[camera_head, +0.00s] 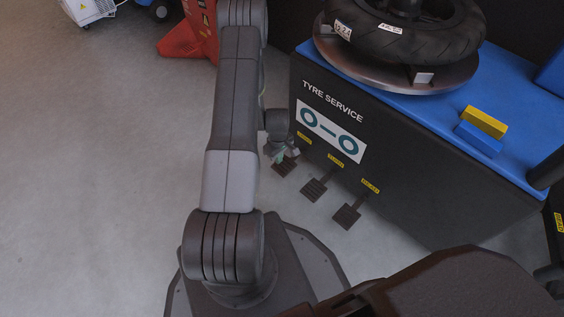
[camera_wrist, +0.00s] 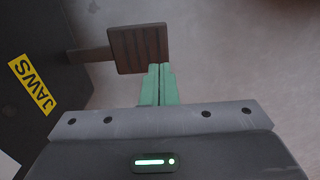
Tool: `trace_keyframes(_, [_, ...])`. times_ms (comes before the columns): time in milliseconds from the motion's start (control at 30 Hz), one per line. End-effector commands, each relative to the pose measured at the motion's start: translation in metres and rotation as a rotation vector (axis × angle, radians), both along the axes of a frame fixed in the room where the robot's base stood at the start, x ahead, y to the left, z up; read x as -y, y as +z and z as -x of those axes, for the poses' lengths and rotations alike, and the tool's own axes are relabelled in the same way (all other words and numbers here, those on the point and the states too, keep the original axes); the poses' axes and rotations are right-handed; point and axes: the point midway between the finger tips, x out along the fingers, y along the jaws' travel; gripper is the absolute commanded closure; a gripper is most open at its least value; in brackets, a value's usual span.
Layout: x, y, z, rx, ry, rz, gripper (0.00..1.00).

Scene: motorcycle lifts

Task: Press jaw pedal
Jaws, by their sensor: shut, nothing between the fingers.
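The jaw pedal (camera_wrist: 138,48) is a ridged brown square plate on a short arm from the dark cabinet, near a yellow JAWS label (camera_wrist: 34,86). In the head view it is the leftmost pedal (camera_head: 284,168), partly hidden by my gripper (camera_head: 289,156). In the wrist view, my gripper (camera_wrist: 160,68) shows green fingers closed together and empty. Their tips meet the pedal's lower right edge in the picture. I cannot tell whether they touch it or are just above it.
Two more pedals, a middle one (camera_head: 313,190) and a right one (camera_head: 346,216), stick out from the tyre machine (camera_head: 430,190). A tyre (camera_head: 405,30) lies on its turntable. Yellow (camera_head: 484,122) and blue (camera_head: 478,139) blocks sit on top. Floor at left is clear.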

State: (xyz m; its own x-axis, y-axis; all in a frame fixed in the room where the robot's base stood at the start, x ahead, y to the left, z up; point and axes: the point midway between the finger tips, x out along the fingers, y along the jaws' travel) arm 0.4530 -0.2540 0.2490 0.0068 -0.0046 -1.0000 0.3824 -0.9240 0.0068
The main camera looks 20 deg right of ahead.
Motion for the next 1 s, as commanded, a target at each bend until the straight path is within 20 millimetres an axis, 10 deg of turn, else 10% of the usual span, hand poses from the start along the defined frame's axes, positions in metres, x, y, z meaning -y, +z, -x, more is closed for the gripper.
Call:
trace_keyframes(300, [-0.008,0.042,0.003,0.0,-0.001,0.001,1.0])
trace_keyframes(1000, [-0.005,0.026,0.003,0.0,-0.001,0.0,1.0])
